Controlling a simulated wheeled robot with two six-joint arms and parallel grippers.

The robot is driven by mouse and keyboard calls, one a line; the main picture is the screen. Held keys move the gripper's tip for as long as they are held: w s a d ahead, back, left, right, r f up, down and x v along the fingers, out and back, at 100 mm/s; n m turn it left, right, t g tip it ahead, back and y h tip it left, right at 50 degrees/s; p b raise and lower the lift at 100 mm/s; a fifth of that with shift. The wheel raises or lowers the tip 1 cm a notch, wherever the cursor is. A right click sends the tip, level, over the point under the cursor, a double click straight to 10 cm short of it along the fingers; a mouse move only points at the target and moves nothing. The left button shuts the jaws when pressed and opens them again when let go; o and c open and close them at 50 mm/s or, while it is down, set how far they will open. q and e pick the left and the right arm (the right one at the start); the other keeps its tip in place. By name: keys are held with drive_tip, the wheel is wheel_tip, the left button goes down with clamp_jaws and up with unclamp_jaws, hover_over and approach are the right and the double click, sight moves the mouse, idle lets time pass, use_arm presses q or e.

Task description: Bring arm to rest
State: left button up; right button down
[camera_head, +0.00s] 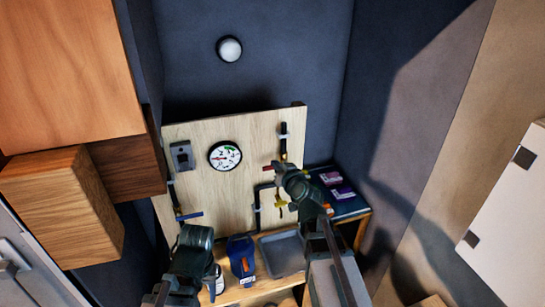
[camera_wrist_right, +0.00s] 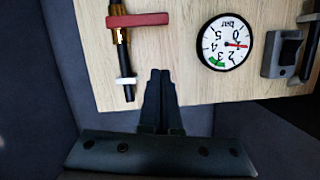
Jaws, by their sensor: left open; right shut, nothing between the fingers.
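My right arm reaches up in front of the wooden panel (camera_head: 240,130), with its gripper (camera_head: 283,170) close to the red-handled valve (camera_head: 270,168). In the right wrist view the right gripper (camera_wrist_right: 161,76) is shut and empty. Its fingertips lie in front of the panel's edge, between the red-handled valve (camera_wrist_right: 137,19) and the gauge (camera_wrist_right: 225,43), apart from both. My left gripper (camera_head: 195,238) is low, in front of the panel's lower left; its fingers are hard to make out.
A blue-handled valve (camera_head: 188,215) is near my left gripper. A blue bottle (camera_head: 241,258) and a grey tray (camera_head: 284,253) stand on the bench below. A switch (camera_head: 182,155) is on the panel. Wooden cabinets (camera_head: 62,205) hang at left; a side table (camera_head: 345,205) stands at right.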

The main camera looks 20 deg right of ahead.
drive_tip(key=s+a+f+n+g+y+b, duration=0.2)
drive_tip(key=s+a+f+g+b, duration=0.25)
drive_tip(key=a+f, duration=0.4)
drive_tip(key=s+a+f+n+g+y+b, duration=0.1)
drive_tip(key=s+a+f+n+g+b, duration=0.15)
drive_tip(key=s+a+f, duration=0.55)
drive_tip(key=s+f+g+h+b, duration=0.5)
drive_tip(key=s+f+g+b, duration=0.2)
drive_tip(key=s+f, duration=0.7)
drive_tip(key=shift+s+g, duration=0.7)
drive_tip(key=shift+g, duration=0.1)
